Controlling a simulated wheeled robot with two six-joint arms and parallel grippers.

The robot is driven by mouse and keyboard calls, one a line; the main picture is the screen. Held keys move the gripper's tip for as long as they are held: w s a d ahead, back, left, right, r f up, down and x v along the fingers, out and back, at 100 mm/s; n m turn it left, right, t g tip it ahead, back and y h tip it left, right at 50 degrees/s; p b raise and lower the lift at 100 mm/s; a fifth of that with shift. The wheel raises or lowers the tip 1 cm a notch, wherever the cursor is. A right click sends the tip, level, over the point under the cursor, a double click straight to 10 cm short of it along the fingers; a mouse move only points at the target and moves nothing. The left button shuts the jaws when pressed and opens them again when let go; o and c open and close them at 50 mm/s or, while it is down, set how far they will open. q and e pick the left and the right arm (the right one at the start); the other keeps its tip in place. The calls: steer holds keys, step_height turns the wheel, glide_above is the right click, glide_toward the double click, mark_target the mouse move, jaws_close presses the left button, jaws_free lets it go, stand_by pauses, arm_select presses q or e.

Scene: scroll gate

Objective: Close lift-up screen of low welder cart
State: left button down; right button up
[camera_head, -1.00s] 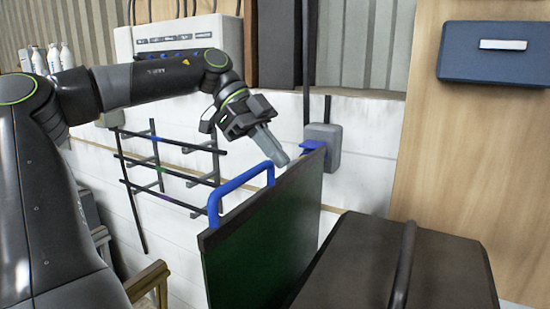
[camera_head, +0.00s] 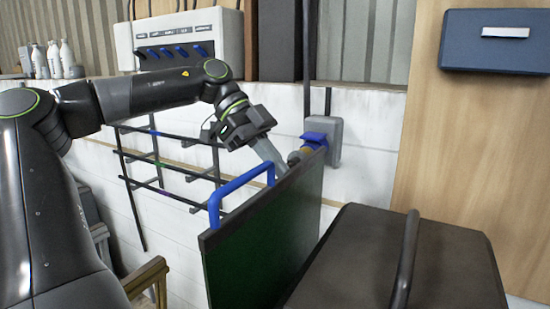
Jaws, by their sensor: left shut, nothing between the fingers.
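The lift-up screen (camera_head: 265,240) is a dark green panel with a dark frame, standing upright left of the dark cart box (camera_head: 400,262). A blue handle (camera_head: 238,184) is fixed on its far-left side near the top edge. My left gripper (camera_head: 277,160) is shut and empty. It points down and right, just behind the screen's top edge in the picture and right of the handle's far end. Whether its fingertips touch the screen or handle I cannot tell. The screen hides the lower part of the cart behind it. My right gripper is not in view.
A black bar (camera_head: 405,262) arches over the cart box. A grey wall socket with a blue cover (camera_head: 315,138) is close behind the gripper. A black rack (camera_head: 160,160) hangs on the white wall, and a switch panel (camera_head: 180,40) is above. A blue box (camera_head: 495,42) hangs at upper right.

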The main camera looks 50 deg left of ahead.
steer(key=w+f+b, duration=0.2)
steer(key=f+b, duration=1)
steer(key=b, duration=0.1)
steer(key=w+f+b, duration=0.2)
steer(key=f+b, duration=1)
steer(key=b, duration=0.1)
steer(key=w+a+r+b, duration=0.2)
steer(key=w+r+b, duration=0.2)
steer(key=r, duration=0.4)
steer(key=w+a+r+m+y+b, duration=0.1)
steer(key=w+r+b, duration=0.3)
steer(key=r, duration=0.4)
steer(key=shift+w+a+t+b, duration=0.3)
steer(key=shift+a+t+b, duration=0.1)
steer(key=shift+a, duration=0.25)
